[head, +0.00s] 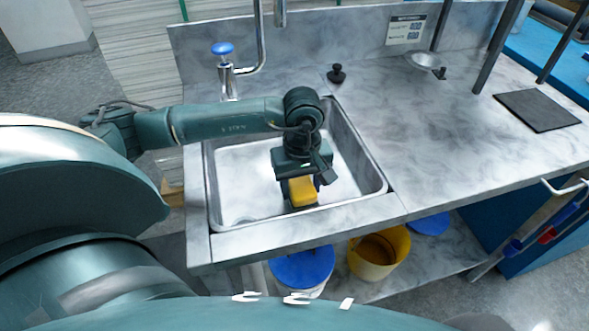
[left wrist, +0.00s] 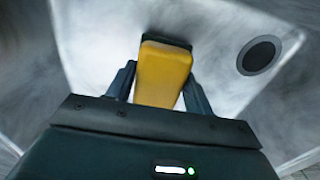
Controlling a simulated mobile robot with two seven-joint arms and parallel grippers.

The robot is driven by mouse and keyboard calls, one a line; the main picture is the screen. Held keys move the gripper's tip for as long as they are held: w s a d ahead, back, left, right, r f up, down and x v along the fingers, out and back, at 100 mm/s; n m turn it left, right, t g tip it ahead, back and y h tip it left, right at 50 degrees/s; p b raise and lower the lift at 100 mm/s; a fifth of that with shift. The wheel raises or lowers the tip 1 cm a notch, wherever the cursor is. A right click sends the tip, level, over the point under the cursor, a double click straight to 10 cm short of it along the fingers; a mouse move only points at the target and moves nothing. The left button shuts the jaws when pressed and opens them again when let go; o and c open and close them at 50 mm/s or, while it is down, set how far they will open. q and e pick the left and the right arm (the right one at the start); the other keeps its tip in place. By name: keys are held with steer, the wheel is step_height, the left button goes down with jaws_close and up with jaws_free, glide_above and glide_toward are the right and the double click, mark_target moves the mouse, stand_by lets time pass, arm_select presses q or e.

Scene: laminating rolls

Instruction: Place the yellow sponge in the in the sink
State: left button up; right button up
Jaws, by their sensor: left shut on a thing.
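The yellow sponge (head: 302,191) has a dark layer on one side and is held between the fingers of my left gripper (head: 300,194). In the left wrist view the sponge (left wrist: 162,74) sits between the two fingers of the gripper (left wrist: 160,85). The steel sink (head: 240,165) is a rectangular basin set in the counter. In the head view the gripper and sponge are over the basin; whether the sponge touches the bottom I cannot tell. The wrist view shows the basin floor and the round dark drain (left wrist: 259,55) to the right. My right gripper is not in view.
A tap with a blue knob (head: 222,48) stands behind the sink. A black stopper (head: 336,74) and a dark flat mat (head: 537,110) lie on the counter. A yellow bucket (head: 379,253) and a blue-lidded bucket (head: 302,267) stand below. The counter's middle is clear.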

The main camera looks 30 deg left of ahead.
arm_select(q)
steer(key=shift+w+a, duration=0.45)
steer(key=shift+a, duration=0.1)
steer(key=w+a, duration=0.2)
steer(key=a, duration=0.1)
steer(key=shift+w, duration=0.3)
steer(key=shift+s+d+f, duration=0.1)
steer(key=shift+f, duration=0.45)
steer(key=shift+f, duration=0.1)
steer(key=shift+f, duration=0.2)
steer(key=o, duration=1)
steer(key=shift+r, duration=0.1)
